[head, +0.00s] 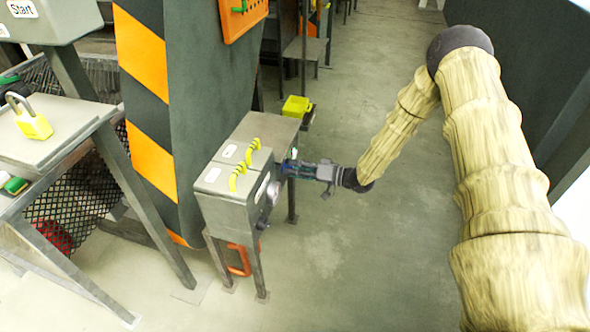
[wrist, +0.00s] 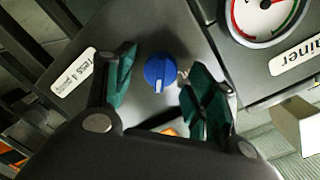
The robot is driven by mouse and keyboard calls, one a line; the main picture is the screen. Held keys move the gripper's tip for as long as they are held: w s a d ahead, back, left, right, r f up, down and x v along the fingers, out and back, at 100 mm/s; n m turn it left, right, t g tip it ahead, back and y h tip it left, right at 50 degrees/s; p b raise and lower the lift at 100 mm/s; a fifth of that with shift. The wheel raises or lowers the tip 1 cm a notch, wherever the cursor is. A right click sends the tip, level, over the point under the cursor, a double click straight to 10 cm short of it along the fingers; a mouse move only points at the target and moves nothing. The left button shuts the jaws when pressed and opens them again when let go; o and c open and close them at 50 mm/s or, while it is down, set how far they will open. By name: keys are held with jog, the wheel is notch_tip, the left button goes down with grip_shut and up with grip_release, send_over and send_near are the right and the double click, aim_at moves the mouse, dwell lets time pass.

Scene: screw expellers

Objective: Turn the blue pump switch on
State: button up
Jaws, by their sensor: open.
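The blue pump switch (wrist: 160,72) is a round blue knob with a pale pointer mark, on a grey panel (wrist: 140,30) in the wrist view. My gripper (wrist: 158,85) is open, with one green-padded finger on each side of the knob. The fingers look apart from the knob; how deep they reach around it I cannot tell.
A round gauge (wrist: 266,12) is beside the switch in the wrist view. Yellow handles (head: 238,176) sit on top of the control box. A striped column (head: 150,100) stands left of it. A yellow padlock (head: 34,122) lies on the left table. The floor to the right is clear.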

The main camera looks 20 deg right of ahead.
jog(key=v, duration=1.2)
dwell(0.3)
jog(key=s+a+f+m+h, duration=0.2)
jog(key=s+a+f+h, duration=0.15)
jog(key=a+f, duration=0.35)
jog(key=s+a+f+g+h, duration=0.25)
jog(key=s+f, duration=0.35)
jog(key=s, duration=0.3)
jog(key=s+a+f+g+h, duration=0.2)
jog(key=s+f+h, duration=0.3)
jog(key=s, duration=0.5)
jog(key=s+d+n+g+h, duration=0.1)
jog(key=s+g+h, duration=0.35)
jog(key=s, duration=1.45)
notch_tip(320, 180, up, 21)
jog(key=y+p, duration=0.1)
jog(key=p, duration=2)
jog(key=shift+d+r+g+p, duration=0.15)
jog(key=shift+g+p, duration=0.25)
